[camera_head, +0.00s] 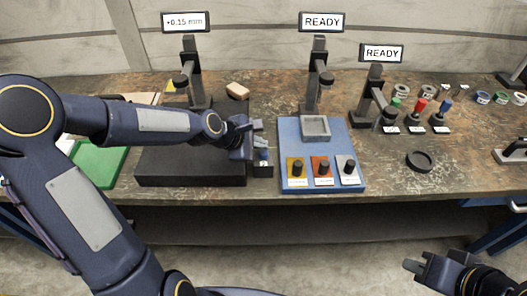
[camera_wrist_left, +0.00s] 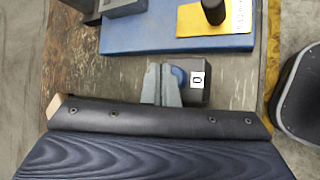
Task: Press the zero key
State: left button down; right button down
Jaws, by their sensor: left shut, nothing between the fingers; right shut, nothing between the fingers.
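The zero key is a blue button (camera_head: 263,155) on a small dark box (camera_head: 262,171) at the right side of a black base. In the left wrist view the blue button (camera_wrist_left: 178,74) shows beside a white label marked "0" on the dark box (camera_wrist_left: 195,96). My left gripper (camera_head: 258,143) is shut and empty, pointing at the key from above. In the left wrist view its grey fingertips (camera_wrist_left: 161,84) are right beside the button and partly cover it. I cannot tell whether they touch it. My right gripper (camera_head: 411,265) is shut and empty, in front of the table.
A display (camera_head: 185,22) above the black base (camera_head: 190,178) reads "+0.15 mm". A blue board (camera_head: 287,133) with yellow, orange and grey knob plates stands just right of the key. Two displays read "READY". A green panel (camera_head: 99,166) lies at the left.

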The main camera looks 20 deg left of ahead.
aim_at(260, 154)
pick_arm(q)
jog(key=shift+f, duration=0.35)
jog(key=shift+f+b, duration=0.55)
jog(key=shift+b, duration=0.15)
dwell(0.4)
jog(key=shift+r, duration=0.1)
jog(key=shift+r+p, duration=0.75)
jog(key=shift+r, duration=0.15)
notch_tip(260, 154, up, 5)
jog(key=p, duration=0.4)
dwell(0.3)
dwell(0.5)
